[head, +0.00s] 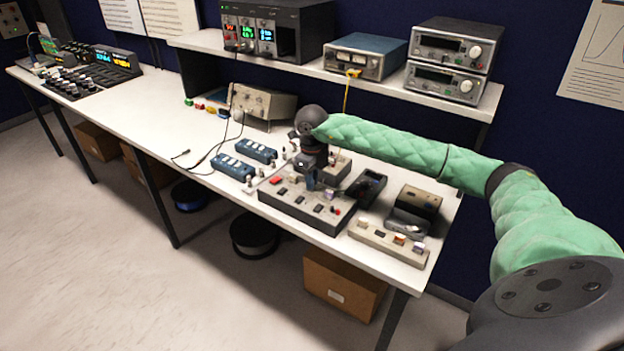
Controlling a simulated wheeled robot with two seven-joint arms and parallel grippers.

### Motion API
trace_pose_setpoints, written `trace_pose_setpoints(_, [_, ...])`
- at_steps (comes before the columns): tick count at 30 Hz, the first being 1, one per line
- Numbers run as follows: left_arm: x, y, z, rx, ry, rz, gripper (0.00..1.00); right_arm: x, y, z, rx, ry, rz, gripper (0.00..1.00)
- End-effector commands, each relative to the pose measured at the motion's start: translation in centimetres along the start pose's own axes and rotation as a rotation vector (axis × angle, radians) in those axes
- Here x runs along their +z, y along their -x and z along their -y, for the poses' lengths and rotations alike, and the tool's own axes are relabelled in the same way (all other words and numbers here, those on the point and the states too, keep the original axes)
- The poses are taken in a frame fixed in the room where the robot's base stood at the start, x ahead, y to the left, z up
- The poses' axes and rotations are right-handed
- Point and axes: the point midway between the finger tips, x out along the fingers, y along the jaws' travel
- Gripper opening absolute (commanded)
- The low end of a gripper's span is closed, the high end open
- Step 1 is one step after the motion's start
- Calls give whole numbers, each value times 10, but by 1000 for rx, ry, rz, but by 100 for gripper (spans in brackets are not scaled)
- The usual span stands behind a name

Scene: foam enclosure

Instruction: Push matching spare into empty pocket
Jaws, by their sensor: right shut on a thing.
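My right gripper (311,184) points down over a dark grey panel (300,213) near the front of the bench. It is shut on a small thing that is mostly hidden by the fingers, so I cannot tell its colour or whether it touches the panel. The panel carries a red piece (275,181) and several dark slots or keys; which pocket is empty is too small to tell. A pale strip (365,235) to the right of the panel bears several small pieces, including an orange one (399,240) and a whitish one (418,247). My left gripper is not in view.
Blue power strips (234,167) lie left of the panel. A dark handheld meter (370,187) and a brown-topped box (418,202) stand to its right. A shelf with instruments (370,57) runs behind. The bench's left middle (150,115) is mostly clear.

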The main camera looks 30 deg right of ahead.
Motion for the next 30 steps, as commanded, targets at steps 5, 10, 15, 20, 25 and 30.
trace_pose_setpoints(5, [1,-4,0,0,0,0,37,0,-6,0,0,0,-1,0])
trace_pose_setpoints(10, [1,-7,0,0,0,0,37,0,-9,0,0,0,-1,0])
trace_pose_setpoints(15, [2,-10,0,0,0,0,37,0,-13,0,0,0,-2,0])
trace_pose_setpoints(20, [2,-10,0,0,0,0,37,0,-12,0,0,0,-1,31])
trace_pose_setpoints(25, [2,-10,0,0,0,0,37,0,-12,0,0,0,-1,37])
trace_pose_setpoints(30, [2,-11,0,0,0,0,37,0,-11,0,0,0,0,37])
